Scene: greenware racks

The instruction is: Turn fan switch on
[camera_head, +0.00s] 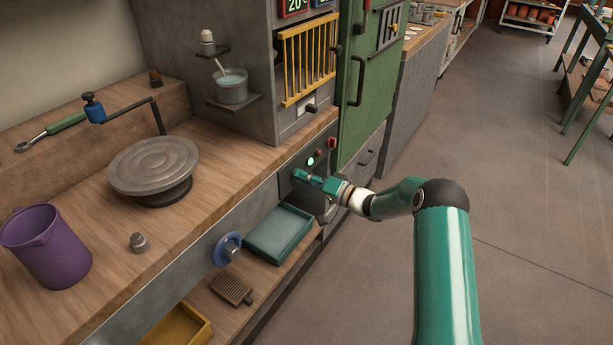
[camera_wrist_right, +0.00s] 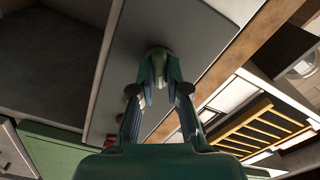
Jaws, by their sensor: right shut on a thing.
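My right gripper (camera_head: 299,175) is at the grey control panel (camera_head: 289,188) below the worktop, under the yellow-barred cabinet. In the right wrist view its two fingers (camera_wrist_right: 160,78) close around a small round knob (camera_wrist_right: 158,52) on a flat grey panel. I cannot read any label that marks it as the fan switch. A lit green lamp (camera_head: 310,161) sits on the panel just above the gripper. A small dark red knob or button (camera_head: 318,153) and a red switch (camera_head: 332,142) are farther right. My left gripper is not in view.
A teal tray (camera_head: 279,232) and a brush (camera_head: 231,290) lie on the shelf below the panel.

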